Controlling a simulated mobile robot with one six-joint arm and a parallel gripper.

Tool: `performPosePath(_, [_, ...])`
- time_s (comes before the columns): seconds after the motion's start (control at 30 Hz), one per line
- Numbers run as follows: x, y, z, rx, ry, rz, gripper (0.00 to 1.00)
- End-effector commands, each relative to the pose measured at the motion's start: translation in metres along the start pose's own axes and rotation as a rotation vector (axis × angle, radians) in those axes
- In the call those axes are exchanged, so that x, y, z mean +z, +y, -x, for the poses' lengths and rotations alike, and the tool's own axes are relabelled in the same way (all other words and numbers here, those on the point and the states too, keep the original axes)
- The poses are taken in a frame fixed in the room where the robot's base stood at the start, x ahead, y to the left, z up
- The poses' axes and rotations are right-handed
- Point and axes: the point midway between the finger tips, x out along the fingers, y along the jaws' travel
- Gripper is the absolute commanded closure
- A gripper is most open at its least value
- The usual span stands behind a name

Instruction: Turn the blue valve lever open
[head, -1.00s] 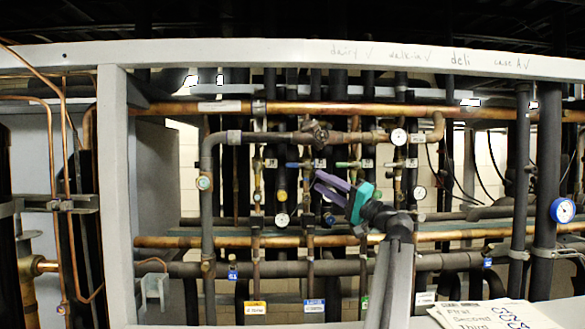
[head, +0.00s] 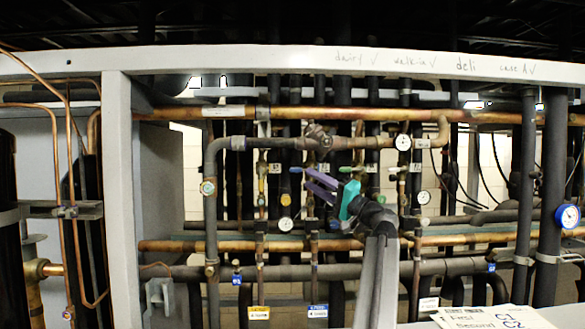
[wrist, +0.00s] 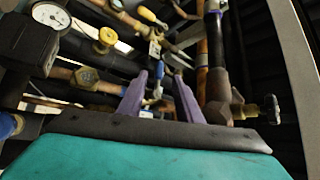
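The blue valve lever (head: 297,169) is a small blue handle on a vertical copper pipe in the middle of the rack in the head view. My gripper (head: 307,179) has purple fingers on a teal body and its tips are just right of and slightly below the lever. I cannot tell whether they touch it. In the wrist view my gripper (wrist: 160,78) has its two fingers spread, with a visible gap and nothing clearly held. A small blue part shows beyond the tips there; I cannot tell if it is the lever.
A green lever (head: 350,169) is close to the right of the fingers. Gauges (head: 403,142) and copper pipes crowd around. A paper (head: 490,317) is at bottom right.

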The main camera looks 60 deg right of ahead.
Motion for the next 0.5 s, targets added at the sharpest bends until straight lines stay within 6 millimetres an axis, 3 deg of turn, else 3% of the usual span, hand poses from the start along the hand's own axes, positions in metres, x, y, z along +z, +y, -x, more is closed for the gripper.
performPosePath(0.5, [-0.001, -0.001, -0.072, 0.0, -0.001, -0.001, 0.68])
